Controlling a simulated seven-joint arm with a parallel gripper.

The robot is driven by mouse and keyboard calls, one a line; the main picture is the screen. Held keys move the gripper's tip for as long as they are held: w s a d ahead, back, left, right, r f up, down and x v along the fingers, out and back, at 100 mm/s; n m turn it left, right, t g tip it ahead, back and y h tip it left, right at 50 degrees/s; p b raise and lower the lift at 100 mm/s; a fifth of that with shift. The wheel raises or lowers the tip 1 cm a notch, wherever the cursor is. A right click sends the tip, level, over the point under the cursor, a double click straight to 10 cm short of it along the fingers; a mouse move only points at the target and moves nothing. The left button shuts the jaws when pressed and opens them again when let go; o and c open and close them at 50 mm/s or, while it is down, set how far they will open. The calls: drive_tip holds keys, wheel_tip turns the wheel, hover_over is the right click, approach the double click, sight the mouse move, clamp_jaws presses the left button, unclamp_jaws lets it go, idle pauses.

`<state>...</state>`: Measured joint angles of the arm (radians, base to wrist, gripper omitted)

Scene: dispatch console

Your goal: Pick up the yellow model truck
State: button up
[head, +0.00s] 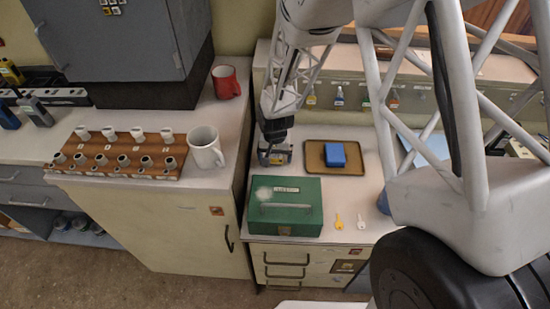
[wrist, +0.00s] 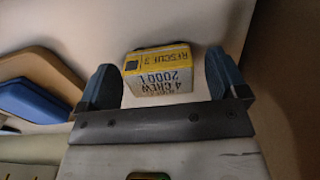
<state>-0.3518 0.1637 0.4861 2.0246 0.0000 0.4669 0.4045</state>
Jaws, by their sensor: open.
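In the head view my gripper (head: 275,154) points down over the counter, behind the green box, and mostly hides the truck there.
A brown tray (head: 314,168) with a blue block (head: 335,154) is just right of my gripper. A green box with a handle (head: 285,206) stands in front. A yellow key tag (head: 338,222) and a white one (head: 360,222) lie right of it. A white mug (head: 206,148) stands left.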

drive_tip(key=c, duration=1)
drive_tip(key=shift+r, duration=0.1)
drive_tip(key=shift+r, duration=4.95)
